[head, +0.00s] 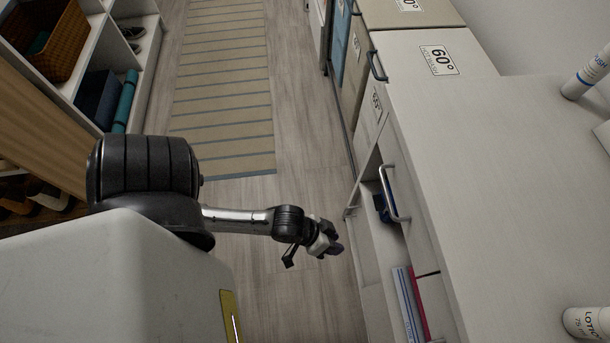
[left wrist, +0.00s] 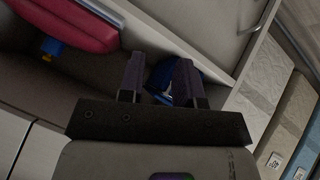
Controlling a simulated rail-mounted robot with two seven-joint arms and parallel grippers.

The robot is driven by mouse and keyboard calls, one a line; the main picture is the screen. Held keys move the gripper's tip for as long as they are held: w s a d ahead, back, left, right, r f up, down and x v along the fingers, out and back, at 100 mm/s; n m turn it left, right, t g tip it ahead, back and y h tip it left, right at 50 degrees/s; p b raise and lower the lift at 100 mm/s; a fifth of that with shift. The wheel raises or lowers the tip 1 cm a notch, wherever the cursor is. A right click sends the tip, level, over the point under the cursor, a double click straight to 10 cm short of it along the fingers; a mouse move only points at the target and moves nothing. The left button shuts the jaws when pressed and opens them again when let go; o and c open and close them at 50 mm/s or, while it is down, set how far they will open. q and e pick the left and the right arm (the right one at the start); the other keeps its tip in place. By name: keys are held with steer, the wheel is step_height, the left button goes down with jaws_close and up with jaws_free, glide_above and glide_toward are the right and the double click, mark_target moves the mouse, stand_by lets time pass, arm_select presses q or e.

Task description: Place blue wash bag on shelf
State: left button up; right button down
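My left gripper (head: 328,243) is in front of the cabinet, lower left of this item. In the left wrist view my left gripper (left wrist: 158,78) has its two fingers apart. A blue rounded object (left wrist: 160,82) shows between and behind the fingers, partly hidden by the right one. I cannot tell whether it touches them. My right gripper is not in view.
A red item (left wrist: 75,22) and a small blue and yellow thing (left wrist: 52,47) show in the left wrist view. A wicker basket (head: 52,38) is on the left shelving. The floor between is clear, with a striped rug (head: 222,90).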

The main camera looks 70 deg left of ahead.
arm_select(q)
steer(key=s+a+r+m+g+y, duration=0.3)
steer(key=s+r+g, duration=0.1)
steer(key=s, duration=0.3)
steer(key=shift+y, duration=0.4)
steer(key=shift+a, duration=0.1)
step_height(320, 180, up, 61)
steer(key=p, duration=6.1)
steer(key=shift+r, duration=0.15)
steer(key=shift+w, duration=0.1)
